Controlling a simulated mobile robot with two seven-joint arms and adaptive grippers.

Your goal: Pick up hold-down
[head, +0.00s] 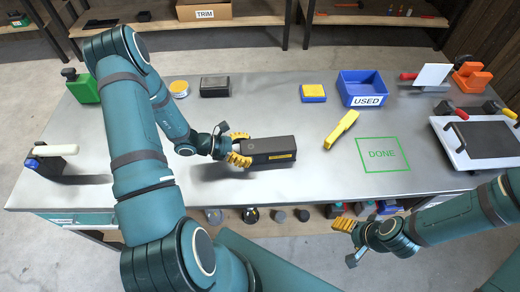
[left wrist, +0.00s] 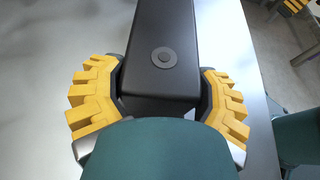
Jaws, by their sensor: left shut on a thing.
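A long dark block (head: 270,150) with a yellow label, which I take to be the hold-down, is at the middle of the grey bench. My left gripper (head: 238,150) is shut on its left end, with one yellow finger on each side. In the left wrist view the block (left wrist: 162,55) runs away between the fingers (left wrist: 160,98) and shows a round button-like spot on top. I cannot tell whether the block rests on the bench or is slightly lifted. My right gripper (head: 350,242) is open and empty, off the bench's front edge.
The bench (head: 225,115) also bears a blue USED bin (head: 362,88), a yellow tool (head: 342,129), a yellow-and-blue block (head: 313,93), a black box (head: 215,86) and a framed panel (head: 487,140) at right. The green DONE outline (head: 382,154) is empty.

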